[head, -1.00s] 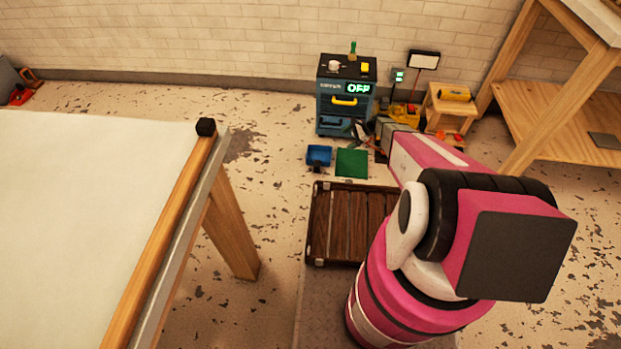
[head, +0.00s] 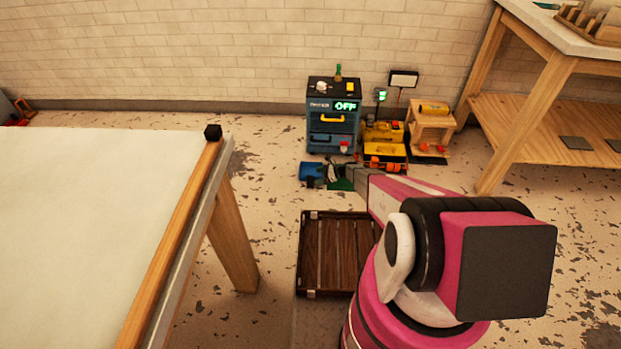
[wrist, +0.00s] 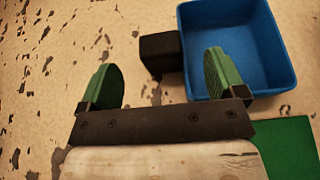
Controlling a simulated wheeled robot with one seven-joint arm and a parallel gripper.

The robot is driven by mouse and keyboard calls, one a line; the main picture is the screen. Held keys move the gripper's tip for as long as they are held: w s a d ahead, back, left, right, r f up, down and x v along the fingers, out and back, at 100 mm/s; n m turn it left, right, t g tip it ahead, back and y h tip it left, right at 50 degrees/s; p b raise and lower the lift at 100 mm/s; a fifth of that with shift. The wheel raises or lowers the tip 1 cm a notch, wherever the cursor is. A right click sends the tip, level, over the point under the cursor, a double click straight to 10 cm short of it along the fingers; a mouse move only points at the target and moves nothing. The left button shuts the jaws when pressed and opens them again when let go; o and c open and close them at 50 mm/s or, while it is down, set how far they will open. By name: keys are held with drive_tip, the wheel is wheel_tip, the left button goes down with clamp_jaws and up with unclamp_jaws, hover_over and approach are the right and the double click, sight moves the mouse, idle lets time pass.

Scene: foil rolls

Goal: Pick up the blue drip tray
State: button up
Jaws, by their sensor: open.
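The blue drip tray (head: 309,171) lies on the floor in front of the blue cabinet. In the wrist view the open tray (wrist: 262,85) fills the upper right, and its black block-like handle (wrist: 161,54) points left. My gripper (wrist: 160,60) is open, with two green fingers and nothing between them at the tips but the view of the handle beyond. The right finger overlaps the tray's near left corner in the picture; the left finger is over bare floor. Whether the fingers touch the tray cannot be told. In the head view my gripper (head: 329,176) is beside the tray, partly covering it.
A dark slatted pallet (head: 335,250) is nearer. A white table (head: 90,230) is at left, and floor left of the tray is clear.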

sight(311, 178)
drive_tip(key=x, duration=0.5)
drive_tip(key=shift+f, duration=0.25)
drive_tip(key=c, duration=1.1)
